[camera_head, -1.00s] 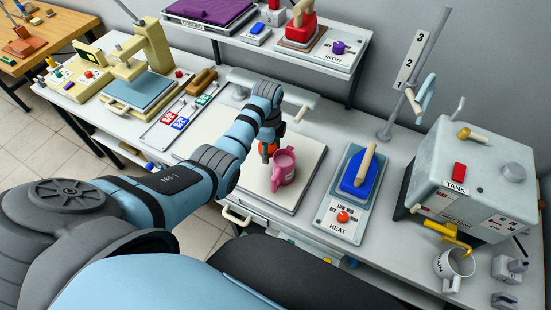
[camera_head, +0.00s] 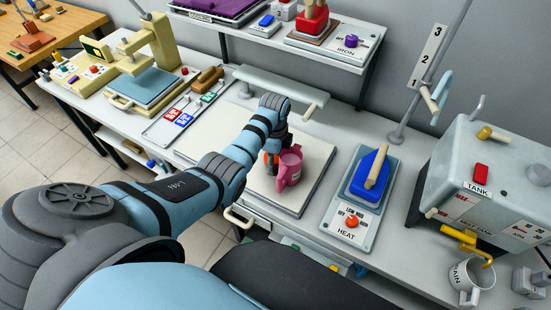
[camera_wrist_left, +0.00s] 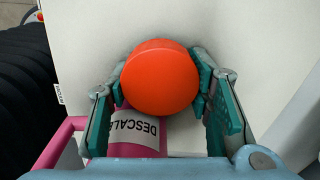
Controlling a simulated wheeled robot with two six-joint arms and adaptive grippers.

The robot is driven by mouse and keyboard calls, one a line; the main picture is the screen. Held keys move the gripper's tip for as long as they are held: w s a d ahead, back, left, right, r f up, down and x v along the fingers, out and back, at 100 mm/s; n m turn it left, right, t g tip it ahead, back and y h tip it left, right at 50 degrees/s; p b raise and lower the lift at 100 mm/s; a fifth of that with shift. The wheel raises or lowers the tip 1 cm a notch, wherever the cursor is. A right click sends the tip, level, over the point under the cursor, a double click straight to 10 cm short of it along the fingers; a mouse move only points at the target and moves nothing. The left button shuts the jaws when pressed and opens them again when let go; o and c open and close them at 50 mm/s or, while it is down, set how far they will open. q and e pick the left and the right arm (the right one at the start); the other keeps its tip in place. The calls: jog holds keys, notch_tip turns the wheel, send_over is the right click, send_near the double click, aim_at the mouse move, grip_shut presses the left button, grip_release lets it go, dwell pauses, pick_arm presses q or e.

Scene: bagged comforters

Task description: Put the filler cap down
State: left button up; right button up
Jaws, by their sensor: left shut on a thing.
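My left gripper (camera_head: 271,158) is shut on an orange-red round cap, taken to be the filler cap (camera_wrist_left: 159,77), which sits between its teal finger pads in the left wrist view. In the head view the gripper points down over the pale board, just left of a pink jug (camera_head: 290,166). The wrist view shows the jug's label (camera_wrist_left: 134,128), reading "DESCALE…", partly behind the cap. I cannot tell whether the cap touches the board. The grey tank (camera_head: 473,170), labelled TANK, stands at the right. My right gripper is not in view.
The pale board (camera_head: 305,195) has bare surface around the jug. The HEAT unit (camera_head: 341,231) with a blue block lies to its right. A white mug (camera_head: 460,293) stands below the tank's yellow tap (camera_head: 459,236). A press (camera_head: 150,45) and a tool tray stand at the left.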

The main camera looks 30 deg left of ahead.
pick_arm(q)
jog(key=o, duration=1.5)
jog(key=shift+o, duration=0.2)
notch_tip(320, 180, up, 13)
jog(key=p, duration=0.2)
jog(key=shift+p, duration=0.35)
